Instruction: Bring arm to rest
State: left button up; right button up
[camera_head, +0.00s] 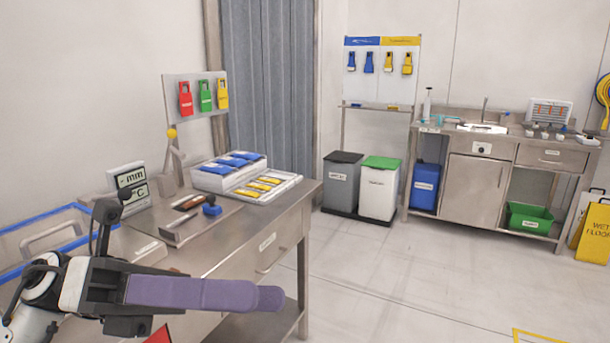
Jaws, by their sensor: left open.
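My left arm (50,290) comes in from the lower left, in front of the steel bench (235,245). Its gripper (262,298) is stretched out to the right, its purple fingers seen nearly edge-on and overlapping, so the gap between them is hard to see. The gripper is open, and nothing shows held in it. It appears nearer to me than the bench's front edge and hides part of the bench's lower front. My right gripper is not in view.
The bench holds a display (130,185), a blue-knobbed tool (211,206) and a tray of yellow items (266,187). Grey (342,182) and green-lidded (380,188) bins stand behind. A sink counter (475,180) and a yellow wet-floor sign (594,235) are at right. The middle floor is clear.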

pick_arm(q)
jog(key=w+a+f+n+t+y, duration=0.1)
jog(key=w+a+f+n+t, duration=0.4)
jog(key=n+t, duration=0.5)
jog(key=w+a+f+n+t+y, duration=0.1)
jog(key=w+a+f+n+t, duration=0.1)
jog(key=w+f+n+t, duration=0.8)
jog(key=s+a+f+n+y, duration=0.2)
jog(key=a+f+n+y, duration=0.25)
jog(key=f+n, duration=0.25)
jog(key=s+a+f+n+y, duration=0.2)
jog(key=a+f+n+y, duration=0.1)
jog(key=f+n+y, duration=0.3)
jog(key=s+a+f+n+g+y, duration=0.35)
jog(key=s+f, duration=0.55)
jog(key=f, duration=0.3)
jog(key=s+a+f+n+g+y, duration=0.2)
jog(key=s+a+f+n+g, duration=0.25)
jog(key=s+f, duration=0.65)
jog(key=w+d+f+n+h, duration=0.1)
jog(key=d+n, duration=0.3)
jog(key=d, duration=0.8)
jog(key=shift+w+d+f+n, duration=0.15)
jog(key=shift+w+d+n, duration=0.05)
jog(key=shift+w+n, duration=0.1)
jog(key=shift+c, duration=0.3)
